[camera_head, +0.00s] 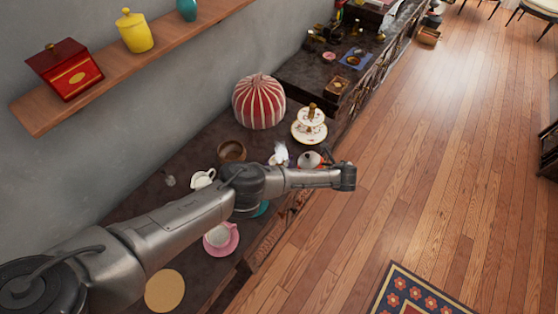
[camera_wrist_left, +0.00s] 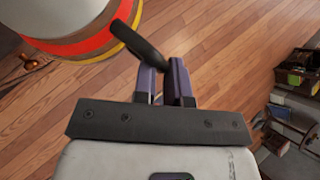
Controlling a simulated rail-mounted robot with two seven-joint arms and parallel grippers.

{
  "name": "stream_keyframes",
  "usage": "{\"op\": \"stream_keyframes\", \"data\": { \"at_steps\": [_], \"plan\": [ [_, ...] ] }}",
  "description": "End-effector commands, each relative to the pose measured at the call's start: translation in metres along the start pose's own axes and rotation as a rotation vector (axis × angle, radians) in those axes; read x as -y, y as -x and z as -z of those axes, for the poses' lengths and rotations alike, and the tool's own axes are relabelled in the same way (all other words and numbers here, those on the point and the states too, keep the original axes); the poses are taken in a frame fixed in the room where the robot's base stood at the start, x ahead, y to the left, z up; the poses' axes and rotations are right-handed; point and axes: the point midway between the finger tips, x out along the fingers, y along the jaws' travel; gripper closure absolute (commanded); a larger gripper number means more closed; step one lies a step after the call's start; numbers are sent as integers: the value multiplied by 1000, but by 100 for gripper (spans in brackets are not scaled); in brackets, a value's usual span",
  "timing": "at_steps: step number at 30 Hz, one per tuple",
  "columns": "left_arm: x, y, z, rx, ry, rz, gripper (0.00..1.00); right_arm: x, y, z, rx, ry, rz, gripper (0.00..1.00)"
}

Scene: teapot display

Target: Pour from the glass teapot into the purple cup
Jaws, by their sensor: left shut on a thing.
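My left arm reaches across the counter, and its wrist is over the counter's right edge. My left gripper (camera_wrist_left: 166,82) is shut on the dark handle (camera_wrist_left: 140,45) of a rounded pale pot (camera_wrist_left: 65,15) with red, orange and yellow bands. In the head view this pot (camera_head: 308,159) shows only partly, just behind my forearm; I cannot tell if it is glass. A pink-purple cup (camera_head: 218,236) stands on a pink saucer (camera_head: 231,246) below my forearm. No other purple cup is plain to see. My right gripper is in neither view.
A white jug (camera_head: 203,178), a brown bowl (camera_head: 231,151), a red-striped cosy (camera_head: 259,102) and a tiered stand (camera_head: 310,125) stand on the counter. A teal dish (camera_head: 262,209) is partly hidden by my arm. A round tan mat (camera_head: 165,291) lies near. Wooden floor lies right.

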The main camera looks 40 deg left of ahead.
Motion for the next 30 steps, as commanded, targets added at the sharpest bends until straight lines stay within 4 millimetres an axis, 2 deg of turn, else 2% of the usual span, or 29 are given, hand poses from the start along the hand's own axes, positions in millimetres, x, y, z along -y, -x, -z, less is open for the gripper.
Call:
{"op": "stream_keyframes", "data": {
  "at_steps": [30],
  "plan": [
    [1,6,-7,-7,12,14,100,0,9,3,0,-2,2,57]
  ]
}}
